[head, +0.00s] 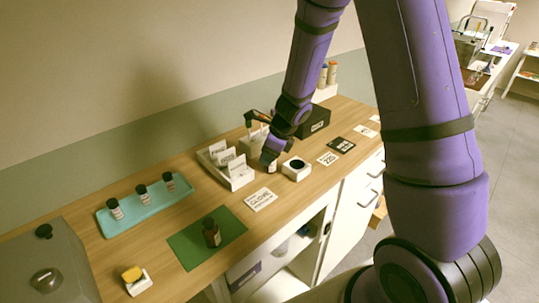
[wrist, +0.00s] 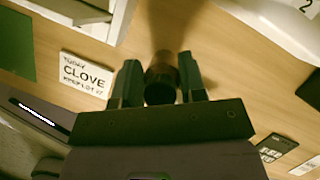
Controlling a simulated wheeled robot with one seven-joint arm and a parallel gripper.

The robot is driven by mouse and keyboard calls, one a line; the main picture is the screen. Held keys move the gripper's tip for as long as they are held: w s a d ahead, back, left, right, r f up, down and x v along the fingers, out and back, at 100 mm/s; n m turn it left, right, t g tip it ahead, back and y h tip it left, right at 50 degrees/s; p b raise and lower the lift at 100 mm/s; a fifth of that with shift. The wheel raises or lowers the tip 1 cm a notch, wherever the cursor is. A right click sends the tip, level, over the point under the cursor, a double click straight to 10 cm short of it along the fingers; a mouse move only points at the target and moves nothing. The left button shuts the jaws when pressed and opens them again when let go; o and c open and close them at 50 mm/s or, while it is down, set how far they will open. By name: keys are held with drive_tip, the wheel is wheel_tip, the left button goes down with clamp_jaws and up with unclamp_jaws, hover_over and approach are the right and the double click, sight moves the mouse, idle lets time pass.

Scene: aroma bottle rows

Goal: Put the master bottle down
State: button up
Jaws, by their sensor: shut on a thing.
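My gripper (head: 268,160) is low over the wooden counter, between the white card rack (head: 240,181) and the white block with a dark round top (head: 296,168). In the wrist view my gripper (wrist: 159,80) is shut on a dark bottle (wrist: 161,82), taken to be the master bottle. Only its dark top shows clearly; its lower part is hidden, and I cannot tell whether it touches the counter. The CLOVE card (head: 260,199) lies flat just in front; it also shows in the wrist view (wrist: 84,74).
A brown bottle (head: 211,233) stands on a green mat (head: 185,252). A teal tray (head: 150,214) holds three small bottles. A black box (head: 314,122) stands behind to the right. A yellow sponge (head: 132,273) is at the near left. Flat cards (head: 328,158) lie along the front edge.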

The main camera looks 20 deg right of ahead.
drive_tip(key=shift+f, duration=0.1)
drive_tip(key=o, duration=0.9)
drive_tip(key=shift+o, duration=0.2)
